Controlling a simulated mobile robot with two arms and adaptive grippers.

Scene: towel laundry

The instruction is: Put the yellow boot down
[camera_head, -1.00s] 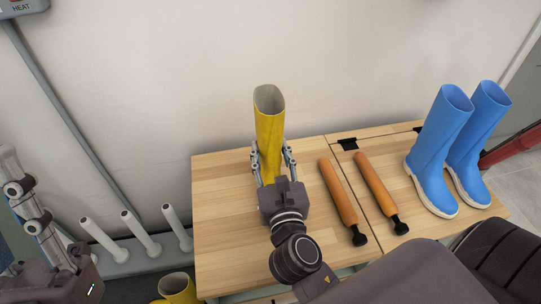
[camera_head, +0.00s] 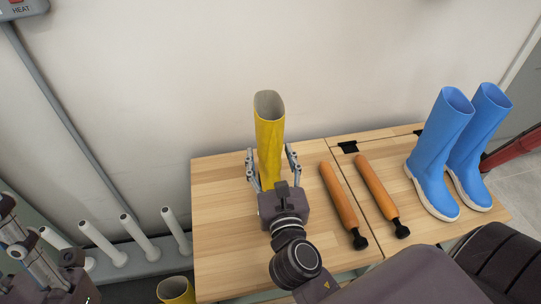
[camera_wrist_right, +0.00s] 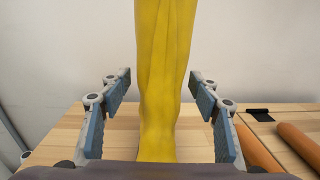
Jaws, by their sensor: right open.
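The yellow boot (camera_head: 269,135) stands upright on the left part of the wooden table (camera_head: 220,215), close to the wall. My right gripper (camera_head: 271,160) is open around the boot's shaft, with a finger on each side. In the right wrist view the boot (camera_wrist_right: 163,85) stands between the blue-padded fingers (camera_wrist_right: 160,95), with gaps on both sides. The boot's foot is mostly hidden by the gripper. My left gripper (camera_head: 35,245) is at the lower left, away from the table; its jaw opening is unclear.
Two orange rods with black ends (camera_head: 340,195) (camera_head: 378,190) lie right of the boot. A pair of blue boots (camera_head: 441,150) (camera_head: 480,140) stands at the table's right. A second yellow boot (camera_head: 176,290) is low beside the table, near a rack of white pegs (camera_head: 140,234).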

